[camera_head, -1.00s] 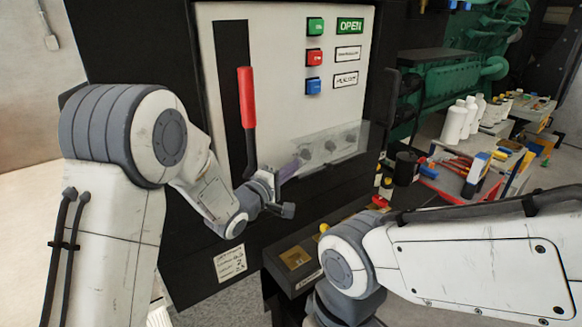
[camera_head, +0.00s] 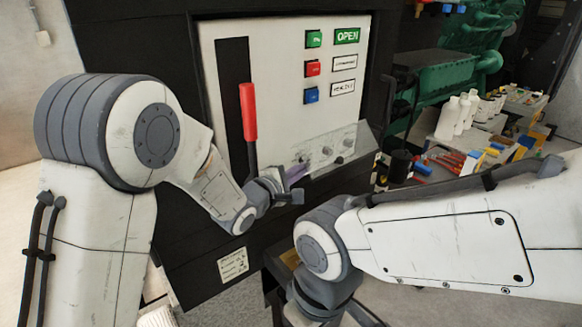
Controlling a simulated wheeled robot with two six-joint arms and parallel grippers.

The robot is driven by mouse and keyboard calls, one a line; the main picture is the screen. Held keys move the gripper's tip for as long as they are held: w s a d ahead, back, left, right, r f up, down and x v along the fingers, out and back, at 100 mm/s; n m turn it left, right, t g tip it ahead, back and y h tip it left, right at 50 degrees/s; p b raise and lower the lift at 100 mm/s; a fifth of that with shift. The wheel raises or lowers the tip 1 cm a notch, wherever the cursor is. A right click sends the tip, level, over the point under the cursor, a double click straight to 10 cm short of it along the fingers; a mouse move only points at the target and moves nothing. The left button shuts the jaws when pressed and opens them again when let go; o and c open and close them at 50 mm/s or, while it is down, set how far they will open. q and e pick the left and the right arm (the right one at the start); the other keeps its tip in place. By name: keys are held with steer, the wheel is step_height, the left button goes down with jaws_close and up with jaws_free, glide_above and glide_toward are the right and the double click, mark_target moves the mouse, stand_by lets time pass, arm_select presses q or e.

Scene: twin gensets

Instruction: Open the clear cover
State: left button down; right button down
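A purple part shows between the gripper and the cover. The fingers are small and partly hidden, so I cannot tell whether they are open or shut. My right arm crosses the lower right; its gripper is out of view.
A red-handled lever (camera_head: 248,112) stands left of the cover, close to my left wrist. Green, red and blue buttons (camera_head: 312,68) sit above. A bench (camera_head: 480,140) with white bottles and tools is at the right.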

mark_target(303, 152)
arm_select(q)
steer(key=shift+s+d+r+p, duration=0.15)
steer(key=shift+s+r+p, duration=0.05)
steer(key=shift+r, duration=0.5)
steer(key=shift+s+d+r+p, duration=0.1)
steer(key=shift+s+r+p, duration=0.05)
steer(key=shift+r, duration=0.55)
steer(key=shift+w+a+r+p, duration=0.15)
steer(key=shift+r+p, duration=0.45)
steer(key=shift+r, duration=0.7)
